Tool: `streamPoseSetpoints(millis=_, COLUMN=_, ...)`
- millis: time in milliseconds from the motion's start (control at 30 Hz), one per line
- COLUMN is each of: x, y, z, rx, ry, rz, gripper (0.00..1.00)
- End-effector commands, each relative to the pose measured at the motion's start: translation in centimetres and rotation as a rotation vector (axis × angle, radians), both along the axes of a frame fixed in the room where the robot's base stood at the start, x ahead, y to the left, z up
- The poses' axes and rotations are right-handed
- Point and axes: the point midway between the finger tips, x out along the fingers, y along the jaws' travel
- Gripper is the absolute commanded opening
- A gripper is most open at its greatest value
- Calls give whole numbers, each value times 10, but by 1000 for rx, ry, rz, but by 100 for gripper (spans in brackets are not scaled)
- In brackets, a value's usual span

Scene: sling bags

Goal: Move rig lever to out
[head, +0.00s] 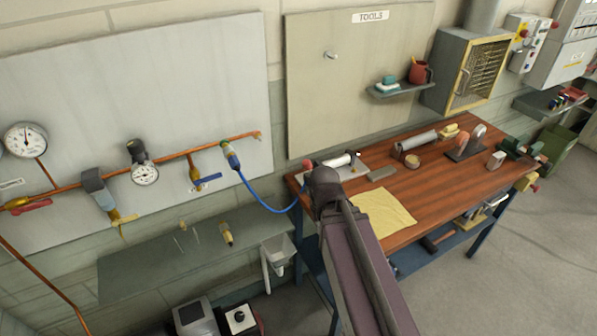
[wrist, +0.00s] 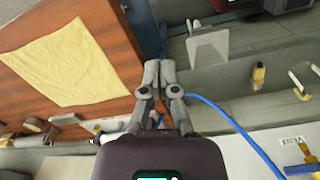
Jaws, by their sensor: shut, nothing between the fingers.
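A small rig with a white cylinder (head: 340,161) and a red end piece (head: 307,164) sits at the back left corner of the wooden workbench. I cannot make out which part of it is the lever, or its position. My gripper (wrist: 159,68) is shut and empty in the wrist view, over the bench's left edge. In the head view my arm's end overlaps the front of the rig and the fingers are hidden. In the wrist view the rig is mostly hidden behind my wrist.
A yellow cloth (head: 384,213) lies on the workbench (head: 450,178). A blue hose (head: 262,203) runs from the wall pipe to the bench. Wall valves carry a red handle (head: 36,206) and a blue handle (head: 208,179). A grey shelf (head: 150,272) stands at left.

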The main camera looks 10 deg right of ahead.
Motion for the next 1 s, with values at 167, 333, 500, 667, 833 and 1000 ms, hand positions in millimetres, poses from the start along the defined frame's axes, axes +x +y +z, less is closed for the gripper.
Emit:
streamPoseSetpoints(millis=167, x=19, y=-3, z=-11, rx=-82, ry=-4, rz=147, gripper=0)
streamPoseSetpoints(millis=333, x=48, y=0, z=-23, rx=-223, ry=9, rz=408, gripper=0)
streamPoseSetpoints(millis=500, x=84, y=9, z=-31, rx=-404, ry=55, rz=729, gripper=0)
streamPoseSetpoints(millis=667, x=118, y=23, z=-32, rx=-581, ry=137, rz=1029, gripper=0)
streamPoseSetpoints(millis=833, x=154, y=45, z=-30, rx=-767, ry=266, rz=1329, gripper=0)
streamPoseSetpoints(millis=1000, x=186, y=74, z=-23, rx=-946, ry=434, rz=1592, gripper=0)
